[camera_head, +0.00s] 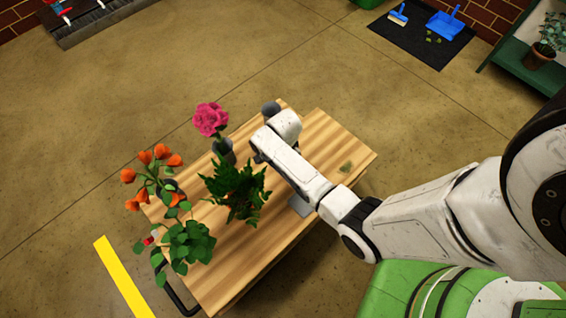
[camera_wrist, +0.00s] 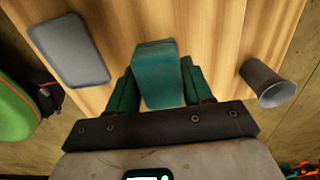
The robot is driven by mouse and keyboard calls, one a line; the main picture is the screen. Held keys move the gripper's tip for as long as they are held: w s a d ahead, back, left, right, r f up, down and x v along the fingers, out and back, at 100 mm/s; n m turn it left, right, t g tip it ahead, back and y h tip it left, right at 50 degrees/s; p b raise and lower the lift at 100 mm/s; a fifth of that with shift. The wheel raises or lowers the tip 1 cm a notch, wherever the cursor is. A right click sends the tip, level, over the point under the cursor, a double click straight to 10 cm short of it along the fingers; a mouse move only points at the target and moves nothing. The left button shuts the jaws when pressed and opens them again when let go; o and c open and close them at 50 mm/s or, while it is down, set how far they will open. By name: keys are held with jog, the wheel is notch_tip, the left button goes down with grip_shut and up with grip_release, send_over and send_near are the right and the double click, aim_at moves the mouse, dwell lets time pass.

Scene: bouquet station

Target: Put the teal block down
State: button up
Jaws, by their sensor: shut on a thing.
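The teal block (camera_wrist: 157,75) is in the wrist view, between the two green fingers of my gripper (camera_wrist: 158,88). My gripper is shut on it, over the wooden table (camera_wrist: 205,30). I cannot tell whether the block touches the tabletop. In the head view my arm's end reaches over the far part of the table (camera_head: 335,147), and the block is hidden there.
A grey plate (camera_wrist: 68,50) lies left of the block in the wrist view, and a grey cup (camera_wrist: 267,84) stands to the right. In the head view, a pink flower (camera_head: 210,119), a green fern (camera_head: 236,190) and orange flowers (camera_head: 150,170) stand on the table's left side.

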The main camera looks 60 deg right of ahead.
jog(key=shift+w+d+f+b, duration=0.15)
jog(key=shift+f+b, duration=0.3)
jog(key=shift+f, duration=0.5)
jog(key=shift+w+a+f+b, duration=0.15)
jog(key=shift+f+b, duration=0.25)
jog(key=shift+f, duration=0.5)
jog(key=shift+d, duration=0.1)
jog(key=shift+f, duration=0.2)
jog(key=o, duration=1.1)
jog(key=shift+r, duration=0.1)
